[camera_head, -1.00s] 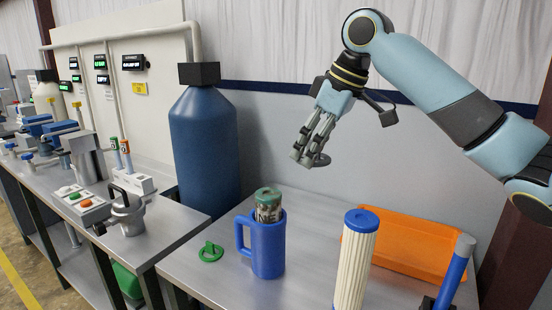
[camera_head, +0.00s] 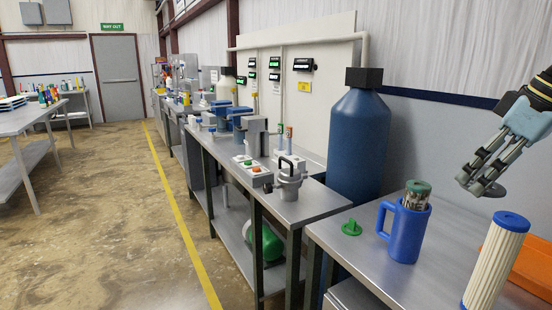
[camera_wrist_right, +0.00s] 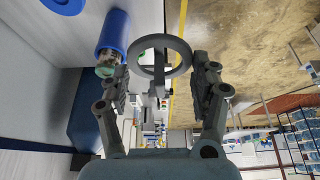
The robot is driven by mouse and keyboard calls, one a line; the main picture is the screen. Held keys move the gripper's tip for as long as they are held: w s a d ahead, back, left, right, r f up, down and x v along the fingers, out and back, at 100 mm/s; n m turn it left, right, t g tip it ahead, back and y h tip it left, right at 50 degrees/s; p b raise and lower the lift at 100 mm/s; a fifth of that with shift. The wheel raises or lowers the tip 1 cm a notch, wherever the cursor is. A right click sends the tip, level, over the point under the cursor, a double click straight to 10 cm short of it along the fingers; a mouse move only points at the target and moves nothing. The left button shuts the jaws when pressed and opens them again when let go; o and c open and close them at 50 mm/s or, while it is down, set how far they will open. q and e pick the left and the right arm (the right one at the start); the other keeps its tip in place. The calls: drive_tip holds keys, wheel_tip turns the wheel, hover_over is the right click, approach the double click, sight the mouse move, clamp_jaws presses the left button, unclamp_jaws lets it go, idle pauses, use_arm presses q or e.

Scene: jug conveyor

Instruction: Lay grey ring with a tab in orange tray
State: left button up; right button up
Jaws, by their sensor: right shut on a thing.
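A grey ring (camera_head: 493,190) is at the fingertips of my right gripper (camera_head: 476,184), above the steel table, in the head view. In the right wrist view the ring (camera_wrist_right: 160,39) spans the space between the two fingers of my right gripper (camera_wrist_right: 161,88), which is shut on it. The orange tray (camera_head: 527,262) lies on the table at the right edge of the head view, cut off by the frame and partly behind a white ribbed cylinder. My left gripper is not in view.
The white ribbed cylinder with a blue cap (camera_head: 495,265) stands before the tray. A blue jug (camera_head: 408,236) holding a green-topped can (camera_head: 417,192) stands left of it. A large blue bottle (camera_head: 358,145) stands behind.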

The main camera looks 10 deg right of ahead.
drive_tip(key=f, duration=0.1)
drive_tip(key=f+b, duration=0.1)
drive_tip(key=w+d+f+b, duration=0.1)
drive_tip(key=f, duration=0.1)
drive_tip(key=shift+w, duration=0.1)
use_arm(q)
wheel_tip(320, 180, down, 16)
drive_tip(key=b, duration=1.3)
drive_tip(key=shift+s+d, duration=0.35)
use_arm(e)
wheel_tip(320, 180, down, 13)
drive_tip(key=shift+a+f, duration=0.2)
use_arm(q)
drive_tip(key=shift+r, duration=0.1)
use_arm(e)
drive_tip(key=shift+s, duration=0.2)
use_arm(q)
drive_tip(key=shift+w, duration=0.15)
use_arm(e)
drive_tip(key=shift+r, duration=0.1)
